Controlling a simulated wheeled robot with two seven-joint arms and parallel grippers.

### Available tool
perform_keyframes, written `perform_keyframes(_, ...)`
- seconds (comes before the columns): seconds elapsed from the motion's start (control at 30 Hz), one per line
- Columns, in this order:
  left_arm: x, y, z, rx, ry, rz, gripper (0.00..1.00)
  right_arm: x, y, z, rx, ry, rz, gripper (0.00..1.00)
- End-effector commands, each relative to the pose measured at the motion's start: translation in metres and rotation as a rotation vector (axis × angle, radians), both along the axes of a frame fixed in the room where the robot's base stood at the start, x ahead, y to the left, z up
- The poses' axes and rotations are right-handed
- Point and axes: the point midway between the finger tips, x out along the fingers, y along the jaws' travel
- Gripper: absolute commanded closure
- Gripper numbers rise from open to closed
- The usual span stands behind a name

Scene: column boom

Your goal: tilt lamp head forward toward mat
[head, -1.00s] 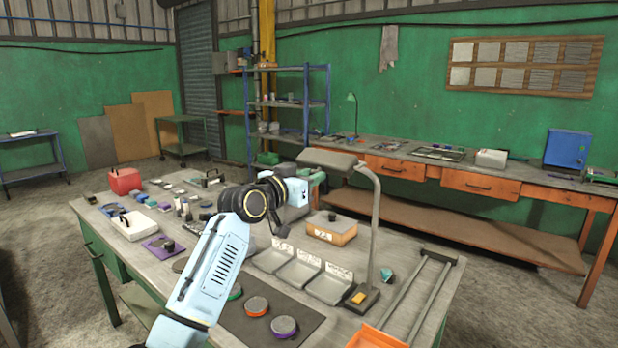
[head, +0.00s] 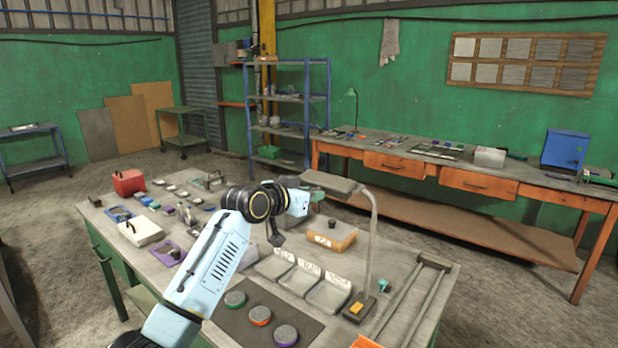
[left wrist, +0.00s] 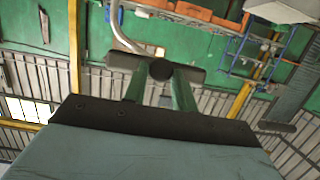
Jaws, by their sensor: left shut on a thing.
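The grey desk lamp stands at the right of the near workbench, with a curved post (head: 373,240) and a dark base (head: 358,309). Its flat, slab-like head (head: 332,183) points left from the post and looks roughly level. My left gripper (head: 314,196) is at the head's left end, shut on it. In the left wrist view, the green fingers (left wrist: 160,88) close on a dark round knob (left wrist: 160,70) in front of the lamp head (left wrist: 120,61). The dark mat (head: 235,337) lies at the bench's front, left of the base. My right gripper is out of view.
Green, orange and purple-rimmed discs (head: 260,316) lie on the mat. Small labelled trays (head: 328,296) and an orange box (head: 332,235) stand between arm and post. Two rails (head: 412,290) lie right of the base. Small parts crowd the bench's left side.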

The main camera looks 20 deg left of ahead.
Motion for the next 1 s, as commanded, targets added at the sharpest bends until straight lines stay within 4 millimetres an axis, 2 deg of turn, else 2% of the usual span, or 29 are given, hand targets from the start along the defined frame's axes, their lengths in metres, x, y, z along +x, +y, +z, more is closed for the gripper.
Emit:
perform_keyframes(0.03,0.000,0.001,0.010,0.011,0.027,0.001,0.96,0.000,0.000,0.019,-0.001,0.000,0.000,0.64)
perform_keyframes(0.1,0.000,0.001,0.013,0.025,0.062,0.000,0.96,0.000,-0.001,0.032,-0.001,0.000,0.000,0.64)
perform_keyframes(0.5,0.003,0.000,0.027,0.102,0.278,0.001,0.96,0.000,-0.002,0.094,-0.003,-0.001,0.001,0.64)
perform_keyframes(0.7,0.006,-0.001,0.033,0.145,0.398,0.002,0.96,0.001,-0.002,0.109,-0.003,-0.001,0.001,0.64)
perform_keyframes(1.0,0.010,-0.004,0.040,0.201,0.554,0.001,0.96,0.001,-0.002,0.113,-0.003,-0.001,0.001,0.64)
